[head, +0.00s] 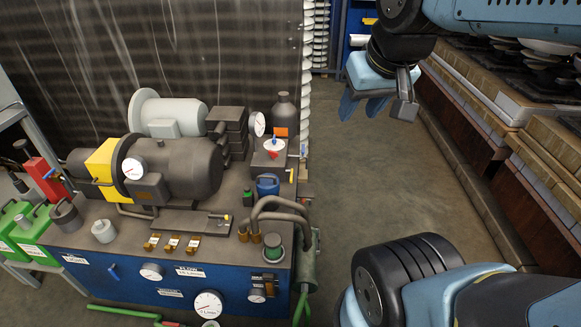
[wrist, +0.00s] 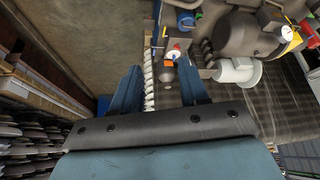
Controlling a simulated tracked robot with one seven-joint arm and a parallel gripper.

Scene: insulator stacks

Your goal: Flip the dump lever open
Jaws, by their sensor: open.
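My gripper (head: 362,110) hangs open and empty over the floor, to the right of the hydraulic unit and apart from it. Its two blue fingers are spread in the wrist view (wrist: 158,75). The hydraulic unit (head: 225,285) has several small levers, and I cannot read which is marked dump. A blue-and-red lever (head: 273,146) sits on a white disc at the unit's back right; the disc (wrist: 174,53) shows between and beyond the fingers in the wrist view. A small yellow lever (head: 291,175) is on the right side. A blue lever (head: 113,272) is on the front panel.
A dark motor and pump (head: 180,170), gauges and curved hoses (head: 275,215) crowd the unit's top. A white insulator stack (head: 307,80) stands behind its right edge. Wooden crates (head: 500,130) line the right side. The floor (head: 370,185) between is clear.

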